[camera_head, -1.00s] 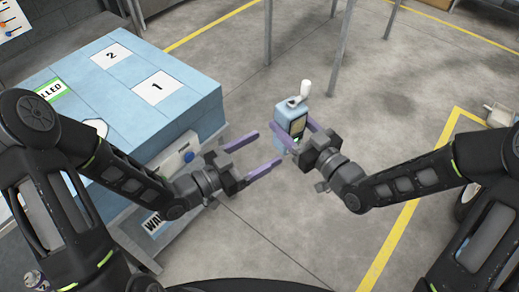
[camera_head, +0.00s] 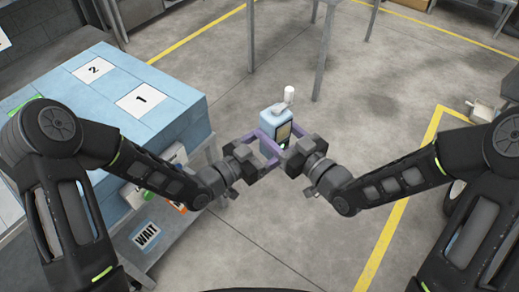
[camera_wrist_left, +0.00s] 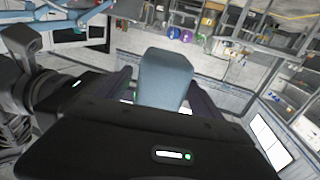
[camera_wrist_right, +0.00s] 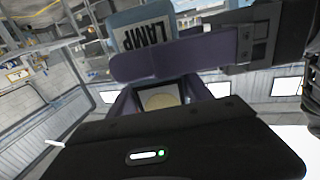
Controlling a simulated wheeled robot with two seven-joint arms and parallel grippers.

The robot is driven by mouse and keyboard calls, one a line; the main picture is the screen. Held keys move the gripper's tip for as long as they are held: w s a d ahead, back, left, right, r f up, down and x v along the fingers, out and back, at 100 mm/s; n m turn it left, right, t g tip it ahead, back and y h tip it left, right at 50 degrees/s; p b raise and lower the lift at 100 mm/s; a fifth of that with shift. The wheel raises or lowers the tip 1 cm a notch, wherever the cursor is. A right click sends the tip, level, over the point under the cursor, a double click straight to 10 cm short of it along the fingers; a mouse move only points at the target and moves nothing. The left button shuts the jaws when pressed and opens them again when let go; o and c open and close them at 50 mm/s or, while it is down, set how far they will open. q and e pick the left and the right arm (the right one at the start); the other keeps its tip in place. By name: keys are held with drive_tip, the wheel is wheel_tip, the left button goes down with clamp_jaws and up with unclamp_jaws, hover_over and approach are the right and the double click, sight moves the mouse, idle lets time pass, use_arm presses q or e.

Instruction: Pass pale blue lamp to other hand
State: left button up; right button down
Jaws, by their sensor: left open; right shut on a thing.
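The pale blue lamp (camera_head: 272,119) is a small box with a white knob on top and a dark panel on its side. It is held up over the floor between my two grippers. My right gripper (camera_head: 279,142) is shut on the lamp. My left gripper (camera_head: 263,147) is open, with its purple fingers reaching to either side of the lamp. In the left wrist view the lamp (camera_wrist_left: 166,78) stands between the left fingers. In the right wrist view the lamp (camera_wrist_right: 150,33) shows its LAMP label, and a purple finger crosses in front of it.
A pale blue bench top (camera_head: 180,112) marked 1 and 2 stands at the left. A lower grey shelf with a WAIT label (camera_head: 146,234) is below it. Metal legs (camera_head: 324,50) stand behind the lamp. The floor (camera_head: 390,120) at the right is mostly clear.

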use_arm(q)
drive_tip(key=shift+x, duration=1.4)
use_arm(e)
drive_tip(key=shift+r, duration=0.1)
use_arm(q)
drive_tip(key=shift+c, duration=0.2)
clamp_jaws()
drive_tip(key=shift+r, duration=0.1)
use_arm(e)
drive_tip(key=shift+c, duration=1.9)
unclamp_jaws()
drive_tip(key=shift+s+a, duration=0.1)
drive_tip(key=shift+a, duration=0.1)
